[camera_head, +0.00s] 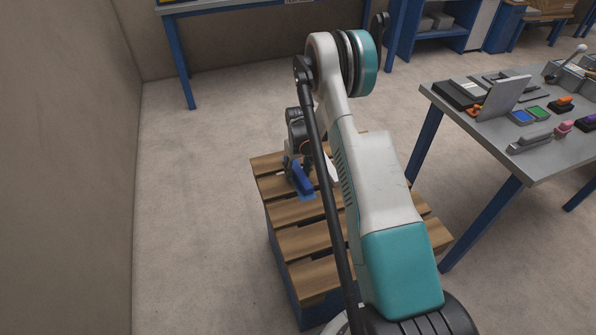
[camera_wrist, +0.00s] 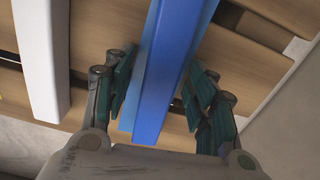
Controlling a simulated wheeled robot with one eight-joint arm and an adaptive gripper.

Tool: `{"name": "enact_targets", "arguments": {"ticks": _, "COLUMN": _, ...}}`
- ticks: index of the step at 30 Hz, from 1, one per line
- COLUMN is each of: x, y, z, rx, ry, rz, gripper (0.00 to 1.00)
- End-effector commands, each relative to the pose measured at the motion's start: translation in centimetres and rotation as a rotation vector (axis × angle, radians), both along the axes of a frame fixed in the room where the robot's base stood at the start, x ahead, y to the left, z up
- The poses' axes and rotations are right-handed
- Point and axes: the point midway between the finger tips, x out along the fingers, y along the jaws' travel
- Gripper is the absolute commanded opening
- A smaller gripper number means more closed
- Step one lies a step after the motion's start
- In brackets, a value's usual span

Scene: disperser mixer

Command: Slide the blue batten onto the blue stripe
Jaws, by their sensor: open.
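The blue batten (camera_head: 301,181) lies on a slatted wooden platform (camera_head: 306,238), near its far left part. In the wrist view the blue batten (camera_wrist: 165,75) runs from the top edge down between my fingers. My gripper (camera_wrist: 160,88) is open around it, with a finger pair on each side and small gaps showing. In the head view my gripper is at the batten, largely hidden by my arm. A lighter blue patch (camera_head: 309,197) shows beside the batten's near end. I cannot tell for sure that it is the blue stripe.
A white bar (camera_wrist: 40,55) lies left of the batten in the wrist view. The slats have gaps between them. A grey workbench (camera_head: 555,155) with several small items stands at the right. A wall (camera_head: 65,170) rises at the left, with clear floor before it.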

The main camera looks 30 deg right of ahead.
Motion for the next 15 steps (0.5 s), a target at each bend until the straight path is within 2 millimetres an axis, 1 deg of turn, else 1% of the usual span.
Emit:
{"name": "enact_targets", "arguments": {"ticks": 5, "x": 0.0, "y": 0.0, "z": 1.9, "rx": 0.000, "ry": 0.000, "rz": 0.000, "gripper": 0.51}}
{"name": "enact_targets", "arguments": {"ticks": 15, "x": 0.0, "y": 0.0, "z": 8.6, "rx": 0.000, "ry": 0.000, "rz": 0.000, "gripper": 0.51}}
